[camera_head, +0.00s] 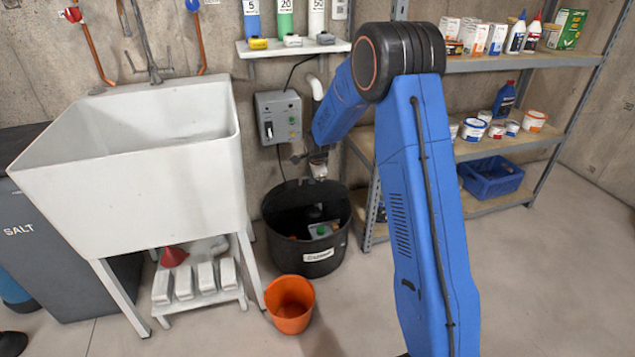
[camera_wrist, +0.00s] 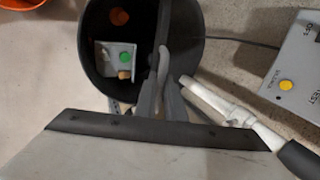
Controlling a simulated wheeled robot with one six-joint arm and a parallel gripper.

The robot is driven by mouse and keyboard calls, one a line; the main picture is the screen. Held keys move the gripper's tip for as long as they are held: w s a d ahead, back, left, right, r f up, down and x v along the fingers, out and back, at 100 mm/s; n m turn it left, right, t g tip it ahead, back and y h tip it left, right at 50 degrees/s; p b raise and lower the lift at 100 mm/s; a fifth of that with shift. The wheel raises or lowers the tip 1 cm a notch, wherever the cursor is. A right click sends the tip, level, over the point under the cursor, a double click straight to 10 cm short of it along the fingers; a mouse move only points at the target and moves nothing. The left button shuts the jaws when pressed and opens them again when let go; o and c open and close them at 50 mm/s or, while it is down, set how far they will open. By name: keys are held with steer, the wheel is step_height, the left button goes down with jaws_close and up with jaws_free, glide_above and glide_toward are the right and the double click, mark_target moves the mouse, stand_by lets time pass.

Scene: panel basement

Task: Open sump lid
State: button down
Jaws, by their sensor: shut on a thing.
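The sump is a round black basin (camera_head: 278,230) with a white label, on the floor by the wall; its rim also shows at the top of the wrist view (camera_wrist: 92,55). A dark sump lid section (camera_wrist: 181,40) covers or stands over the right part of the mouth there; its exact tilt is hard to tell. The left part is open, showing a grey box with a green button (camera_wrist: 118,58) inside. My gripper (camera_wrist: 162,88) is shut on the lid, at a small grey handle-like piece near its edge. In the head view my gripper (camera_head: 318,166) is above the basin's back, partly hidden.
A white sink (camera_head: 150,170) stands left of the basin, and an orange bucket (camera_head: 290,305) in front. A metal shelf (camera_head: 500,145) with cans and a blue crate (camera_head: 490,178) is at right. A grey control box (camera_head: 279,117) hangs on the wall. White pipes run beside the basin.

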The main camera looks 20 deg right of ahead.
steer(key=w+r+g, duration=0.2)
steer(key=w, duration=0.9)
steer(key=shift+w, duration=0.2)
steer(key=shift+r, duration=0.1)
steer(key=c, duration=1.8)
jaws_free()
steer(key=shift+c, duration=0.2)
steer(key=v, duration=1.7)
steer(key=shift+r, duration=0.25)
